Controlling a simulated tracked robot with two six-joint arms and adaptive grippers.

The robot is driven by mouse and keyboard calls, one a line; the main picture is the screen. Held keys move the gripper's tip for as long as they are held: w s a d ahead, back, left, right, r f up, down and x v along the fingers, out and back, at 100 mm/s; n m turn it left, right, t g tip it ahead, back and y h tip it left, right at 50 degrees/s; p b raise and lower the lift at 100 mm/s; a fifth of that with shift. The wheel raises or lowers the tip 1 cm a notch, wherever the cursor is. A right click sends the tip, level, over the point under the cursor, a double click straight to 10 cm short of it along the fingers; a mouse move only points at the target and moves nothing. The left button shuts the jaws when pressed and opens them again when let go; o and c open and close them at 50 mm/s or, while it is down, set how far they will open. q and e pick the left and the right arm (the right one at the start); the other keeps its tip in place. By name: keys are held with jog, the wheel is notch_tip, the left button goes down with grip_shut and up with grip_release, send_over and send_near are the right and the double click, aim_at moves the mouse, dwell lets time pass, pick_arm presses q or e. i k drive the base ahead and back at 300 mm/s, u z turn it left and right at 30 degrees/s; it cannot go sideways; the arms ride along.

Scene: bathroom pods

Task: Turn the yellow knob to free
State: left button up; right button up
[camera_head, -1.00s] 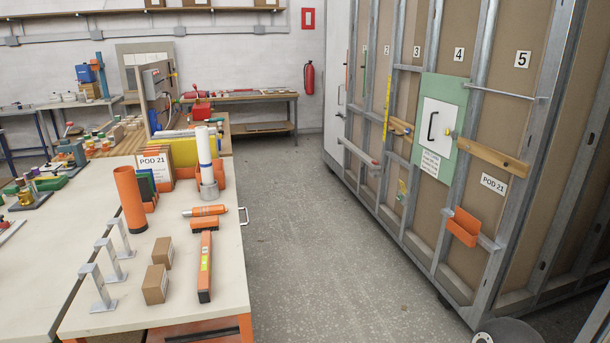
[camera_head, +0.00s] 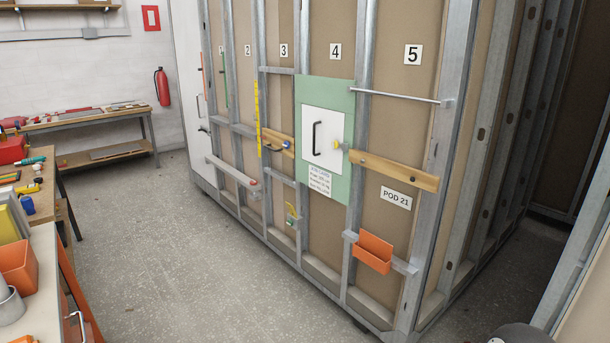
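A small yellow knob (camera_head: 337,145) sits at the right edge of a white door (camera_head: 315,148) with a black bar handle (camera_head: 316,138). The door is set in a green panel (camera_head: 343,103) on the pod wall, under the number 4. The knob is too small to read its turned position. A printed label (camera_head: 319,181) is below the door. Neither of my grippers shows in the view, and nothing touches the knob.
An orange bin (camera_head: 373,255) and a wooden rail (camera_head: 400,172) are on the wall right of the panel. A metal rod (camera_head: 395,95) runs above. Workbenches stand at the left; the grey floor (camera_head: 190,265) between is clear.

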aim_at(334, 144)
jog(key=z, duration=0.1)
jog(key=i, duration=0.5)
jog(key=z, duration=0.1)
jog(key=k, duration=0.7)
jog(key=z, duration=0.1)
jog(key=i, duration=1.65)
jog(key=u, duration=0.6)
jog(key=i, duration=1.2)
jog(key=u, duration=0.1)
